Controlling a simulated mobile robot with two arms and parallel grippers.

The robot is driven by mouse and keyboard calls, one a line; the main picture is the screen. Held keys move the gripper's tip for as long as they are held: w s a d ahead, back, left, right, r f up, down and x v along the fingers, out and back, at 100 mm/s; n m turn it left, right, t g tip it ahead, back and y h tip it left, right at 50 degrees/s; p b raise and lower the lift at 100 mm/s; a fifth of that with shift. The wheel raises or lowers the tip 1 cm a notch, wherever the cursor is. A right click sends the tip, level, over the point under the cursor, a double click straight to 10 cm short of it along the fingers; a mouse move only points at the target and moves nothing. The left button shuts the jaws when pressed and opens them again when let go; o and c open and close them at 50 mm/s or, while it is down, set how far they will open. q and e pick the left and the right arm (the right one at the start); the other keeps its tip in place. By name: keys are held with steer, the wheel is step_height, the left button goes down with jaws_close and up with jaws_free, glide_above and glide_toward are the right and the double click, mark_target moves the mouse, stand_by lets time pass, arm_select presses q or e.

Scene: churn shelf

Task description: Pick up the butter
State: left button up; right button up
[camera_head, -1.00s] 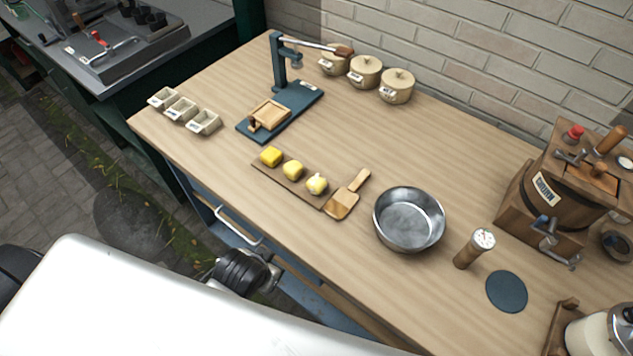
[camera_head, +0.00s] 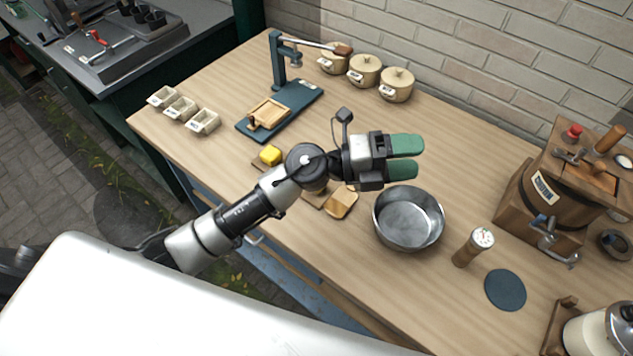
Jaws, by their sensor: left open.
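One yellow butter piece (camera_head: 271,155), blocky in shape, sits at the far left end of a narrow wooden board (camera_head: 314,197). The rest of the board is mostly hidden under my left arm, and no other butter shows there now. My left gripper (camera_head: 420,158) reaches in from the left over the table, to the right of the board and beyond the metal bowl. Its two green fingers point right, with a narrow gap between them and nothing held. My right gripper is not in view.
A metal bowl (camera_head: 408,219) stands just in front of the gripper. A wooden paddle (camera_head: 341,203) lies partly under my arm. A press (camera_head: 280,100), lidded pots (camera_head: 397,85), small dishes (camera_head: 203,121), a thermometer (camera_head: 473,247) and a churn (camera_head: 554,190) stand around. The table's back middle is clear.

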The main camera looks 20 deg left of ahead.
arm_select(q)
steer(key=w+a+f+m+g+y, duration=0.1)
steer(key=a+f+m+g+y, duration=0.3)
steer(key=f+m+g+y, duration=0.5)
steer(key=w+a+t+y, duration=0.1)
steer(key=a+y, duration=0.2)
steer(key=a, duration=0.1)
steer(key=w+a+f+n+y, duration=0.1)
steer(key=w+a+y, duration=0.1)
steer(key=a+y, duration=0.1)
steer(key=w+a+n+t+y, duration=0.1)
steer(key=a+y, duration=0.2)
steer(key=a, duration=0.2)
steer(key=shift+w+a+f+t, duration=0.2)
steer(key=shift+w+f+t, duration=0.05)
steer(key=shift+t, duration=0.05)
steer(key=shift+a+f+y, duration=0.25)
steer(key=shift+a+y, duration=0.05)
step_height(320, 180, down, 4)
steer(key=shift+f+p, duration=0.25)
steer(key=shift+p, duration=0.45)
steer(key=shift+s+f+p, duration=0.15)
steer(key=shift+f+p, duration=0.35)
steer(key=shift+f, duration=0.1)
steer(key=f, duration=0.1)
steer(key=f+p, duration=0.1)
steer(key=f, duration=0.1)
steer(key=shift+s+a+f, duration=0.1)
steer(key=shift+s+f, duration=0.15)
steer(key=shift+f, duration=0.4)
